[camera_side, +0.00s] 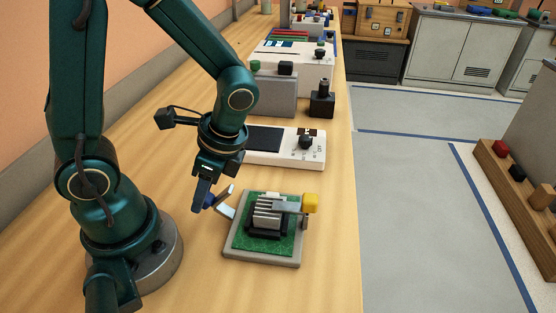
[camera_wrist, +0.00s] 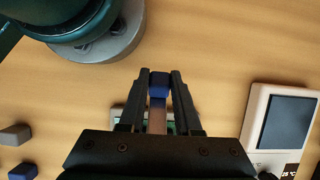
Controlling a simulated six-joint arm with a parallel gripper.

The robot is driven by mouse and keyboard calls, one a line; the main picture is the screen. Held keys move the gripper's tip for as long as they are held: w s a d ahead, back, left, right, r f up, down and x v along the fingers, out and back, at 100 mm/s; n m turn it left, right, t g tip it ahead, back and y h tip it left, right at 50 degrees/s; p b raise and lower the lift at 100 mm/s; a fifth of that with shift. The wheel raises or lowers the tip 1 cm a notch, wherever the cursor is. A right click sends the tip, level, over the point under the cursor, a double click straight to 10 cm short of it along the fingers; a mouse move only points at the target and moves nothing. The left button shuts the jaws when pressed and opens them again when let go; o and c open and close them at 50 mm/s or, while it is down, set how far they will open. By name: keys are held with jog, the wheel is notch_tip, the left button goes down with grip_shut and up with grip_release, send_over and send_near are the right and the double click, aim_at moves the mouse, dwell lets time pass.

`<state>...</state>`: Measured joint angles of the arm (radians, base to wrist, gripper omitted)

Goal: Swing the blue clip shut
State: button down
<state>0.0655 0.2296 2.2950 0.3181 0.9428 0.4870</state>
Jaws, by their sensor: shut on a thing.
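The blue clip's tip (camera_wrist: 159,82) sits between my gripper's two dark fingers (camera_wrist: 160,76) in the wrist view. My gripper is shut on it. A pale metal lever (camera_wrist: 157,118) runs from the tip towards the board. In the side view, the blue tip (camera_side: 209,201) shows at my gripper (camera_side: 212,197), just left of the board (camera_side: 262,259). The clip stands out to the board's left, not over the finned metal block (camera_side: 267,216). A second clip with a yellow end (camera_side: 311,203) lies across the block from the right.
A white device with a dark screen (camera_side: 264,139) stands behind the board and also shows in the wrist view (camera_wrist: 290,122). A grey box (camera_side: 273,95) and a black knobbed block (camera_side: 321,103) stand farther back. Bare bench lies in front of the board.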

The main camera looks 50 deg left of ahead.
aim_at(230, 187)
jog(key=shift+w+r, duration=0.1)
jog(key=w+d+g+y, duration=0.1)
jog(key=r+g+y, duration=0.1)
jog(key=g+y, duration=0.1)
jog(key=shift+w+d+r, duration=0.1)
jog(key=shift+w+d, duration=0.25)
jog(key=shift+d, duration=0.05)
jog(key=shift+w+d+r+g+y, duration=0.15)
jog(key=shift+w+d+g+y, duration=0.25)
jog(key=shift+g+y, duration=0.35)
jog(key=shift+w+d+r+g+y, duration=0.1)
jog(key=shift+w+d+g+y, duration=0.3)
jog(key=shift+g+y, duration=0.35)
jog(key=c, duration=0.6)
grip_release()
jog(key=shift+r, duration=0.15)
